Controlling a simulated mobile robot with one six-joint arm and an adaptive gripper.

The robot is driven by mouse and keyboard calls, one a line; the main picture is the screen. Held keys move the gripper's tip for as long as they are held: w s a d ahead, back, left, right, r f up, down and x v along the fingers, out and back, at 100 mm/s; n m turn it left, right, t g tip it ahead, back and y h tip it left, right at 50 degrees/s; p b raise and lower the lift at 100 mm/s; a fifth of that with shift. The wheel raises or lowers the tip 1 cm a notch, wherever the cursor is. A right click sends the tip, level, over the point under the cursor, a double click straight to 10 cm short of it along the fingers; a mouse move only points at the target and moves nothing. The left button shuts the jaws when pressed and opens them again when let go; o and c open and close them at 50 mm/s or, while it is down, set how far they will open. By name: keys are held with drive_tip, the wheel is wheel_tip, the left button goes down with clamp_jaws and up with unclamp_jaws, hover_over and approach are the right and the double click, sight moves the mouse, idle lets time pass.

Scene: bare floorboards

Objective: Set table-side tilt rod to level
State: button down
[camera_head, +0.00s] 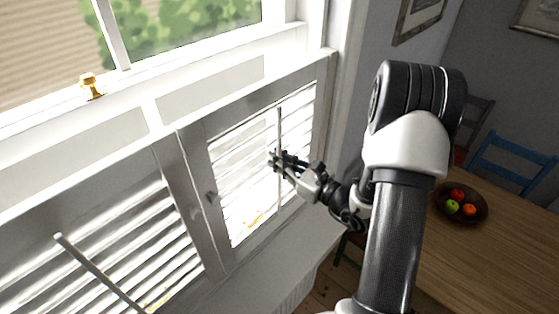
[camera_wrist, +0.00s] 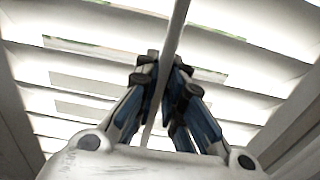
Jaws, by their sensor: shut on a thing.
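In the wrist view the rod (camera_wrist: 177,30) runs down between the fingers of my gripper (camera_wrist: 160,75), slightly tilted. The louvre slats (camera_wrist: 250,55) behind it show bright gaps between them. The fingers hide part of the rod.
A left shutter panel has its own tilt rod (camera_head: 95,270), standing out at a slant. A wooden table (camera_head: 480,255) with a fruit bowl (camera_head: 479,217) and a blue chair (camera_head: 510,160) are at right.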

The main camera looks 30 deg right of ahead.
wheel_tip(320, 180, down, 3)
drive_tip(key=shift+r+b, duration=0.1)
drive_tip(key=shift+b, duration=0.85)
drive_tip(key=shift+r, duration=0.1)
drive_tip(key=c, duration=1.7)
unclamp_jaws()
drive_tip(key=shift+s, duration=0.1)
drive_tip(key=v, duration=1.1)
drive_tip(key=shift+s+d, duration=0.15)
drive_tip(key=shift+s, duration=0.25)
